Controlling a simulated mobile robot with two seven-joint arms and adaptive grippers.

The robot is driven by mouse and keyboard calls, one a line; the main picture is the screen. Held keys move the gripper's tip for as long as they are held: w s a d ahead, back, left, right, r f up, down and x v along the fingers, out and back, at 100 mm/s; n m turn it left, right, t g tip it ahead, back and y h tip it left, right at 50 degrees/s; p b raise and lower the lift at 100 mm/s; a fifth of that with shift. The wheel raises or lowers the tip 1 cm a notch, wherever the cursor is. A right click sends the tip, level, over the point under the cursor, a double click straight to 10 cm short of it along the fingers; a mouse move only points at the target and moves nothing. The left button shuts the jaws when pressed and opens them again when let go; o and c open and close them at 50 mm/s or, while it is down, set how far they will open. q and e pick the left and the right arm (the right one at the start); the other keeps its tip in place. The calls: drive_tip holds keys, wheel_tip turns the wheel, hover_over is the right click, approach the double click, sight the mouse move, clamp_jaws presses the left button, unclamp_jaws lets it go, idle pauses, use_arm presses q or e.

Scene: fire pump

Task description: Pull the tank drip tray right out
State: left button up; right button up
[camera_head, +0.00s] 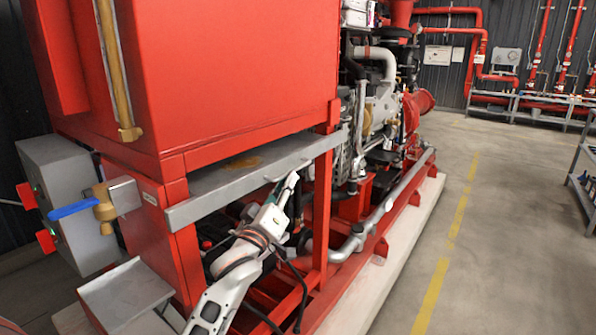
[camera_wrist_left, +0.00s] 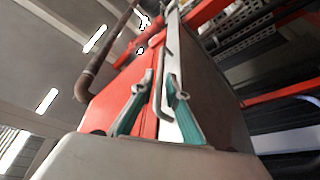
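The tank drip tray (camera_head: 235,189) is a grey metal tray in the red frame under the big red tank (camera_head: 220,70). Its front rim sticks out a little, and a brownish stain shows on its bare part. A thin bar handle is on its front, partly hidden by my left gripper (camera_head: 291,183) in the head view. In the left wrist view the silver handle (camera_wrist_left: 159,85) runs between the two teal fingers of my left gripper (camera_wrist_left: 160,80). The fingers stand apart on either side of it; I cannot tell if they touch it. My right gripper is not in view.
A brass valve with a blue lever (camera_head: 75,208) juts out at the left end, above a small grey tray (camera_head: 127,295). Red frame posts (camera_head: 321,210) and pipes stand close to my left arm. Concrete floor (camera_head: 500,250) is clear at the right.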

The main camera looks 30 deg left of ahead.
sight(295, 169)
use_arm(q)
drive_tip(key=x, duration=0.4)
drive_tip(key=shift+w, duration=0.3)
drive_tip(key=shift+w+r, duration=0.1)
drive_tip(key=shift+w, duration=0.25)
clamp_jaws()
